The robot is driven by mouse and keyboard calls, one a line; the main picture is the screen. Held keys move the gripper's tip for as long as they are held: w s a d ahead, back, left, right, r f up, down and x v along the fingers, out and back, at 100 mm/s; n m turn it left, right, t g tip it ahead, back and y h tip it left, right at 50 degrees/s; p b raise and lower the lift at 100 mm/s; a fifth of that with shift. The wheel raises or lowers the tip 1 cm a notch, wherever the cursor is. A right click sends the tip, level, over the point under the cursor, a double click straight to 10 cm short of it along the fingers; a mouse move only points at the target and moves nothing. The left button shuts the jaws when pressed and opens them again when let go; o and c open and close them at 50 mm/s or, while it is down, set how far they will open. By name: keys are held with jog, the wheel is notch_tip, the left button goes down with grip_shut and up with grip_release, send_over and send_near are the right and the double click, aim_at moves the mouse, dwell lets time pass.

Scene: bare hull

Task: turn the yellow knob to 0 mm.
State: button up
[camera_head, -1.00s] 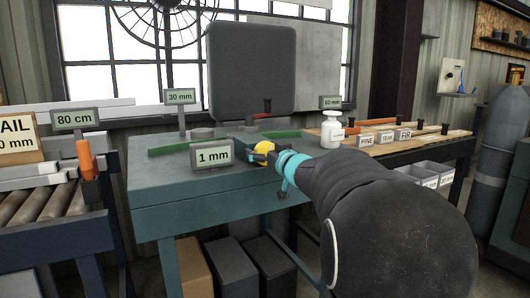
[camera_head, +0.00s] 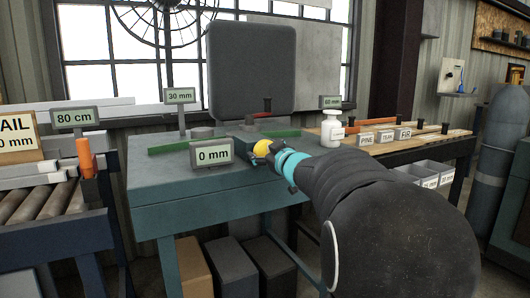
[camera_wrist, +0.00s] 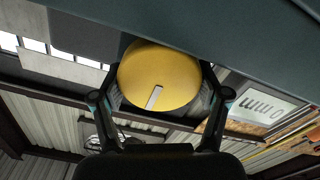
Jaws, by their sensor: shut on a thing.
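The yellow knob (camera_head: 263,148) is on the front of a dark block on the teal workbench (camera_head: 165,184). In the wrist view the knob (camera_wrist: 160,78) is a large round yellow disc with a pale pointer line slanting slightly off upright. My gripper (camera_head: 272,153) is shut on the knob, with one finger at each side of it in the wrist view (camera_wrist: 161,97). The small display (camera_head: 212,154) left of the knob reads 0 mm. It also shows tilted in the wrist view (camera_wrist: 262,106). The knob's far side is hidden.
Signs reading 30 mm (camera_head: 180,96) and 60 mm (camera_head: 331,102) stand farther back. A white bottle (camera_head: 333,134) stands right of the knob. Green strips (camera_head: 180,146) lie on the bench. A roller stand with an 80 cm sign (camera_head: 75,118) is at left.

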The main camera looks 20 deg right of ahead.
dwell(0.3)
jog(key=o, duration=1.1)
jog(key=shift+o, duration=0.2)
jog(key=s, duration=1.2)
jog(key=shift+d, duration=0.15)
jog(key=shift+d, duration=0.1)
